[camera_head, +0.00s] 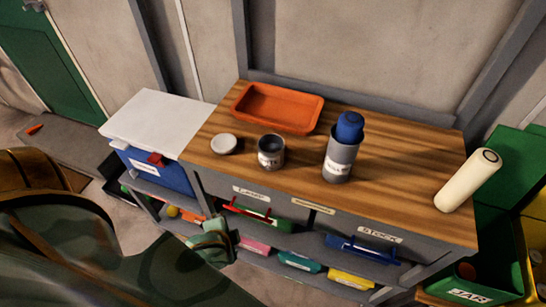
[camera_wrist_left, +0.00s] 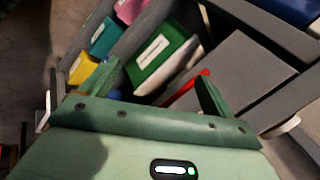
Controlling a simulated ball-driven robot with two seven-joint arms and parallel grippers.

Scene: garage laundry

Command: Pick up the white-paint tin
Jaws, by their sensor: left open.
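A small grey tin (camera_head: 271,152) with a pale label and a dark top stands upright near the front edge of the wooden bench top (camera_head: 302,168). The label is too small to read. A round white lid-like disc (camera_head: 224,144) lies just left of it. My left gripper (camera_head: 213,243) is green, open and empty, in front of the bench and lower than its top, apart from the tin. In the left wrist view the two fingers (camera_wrist_left: 158,72) stand apart, facing the drawers and shelf. The tin does not show in that view. My right gripper is out of view.
An orange tray (camera_head: 277,107) lies behind the tin. A grey canister with a blue top (camera_head: 342,148) stands to the right. A cream cylinder (camera_head: 468,180) is at the right end. A blue box with a white lid (camera_head: 158,122) adjoins the left. Labelled drawers and a shelf lie below.

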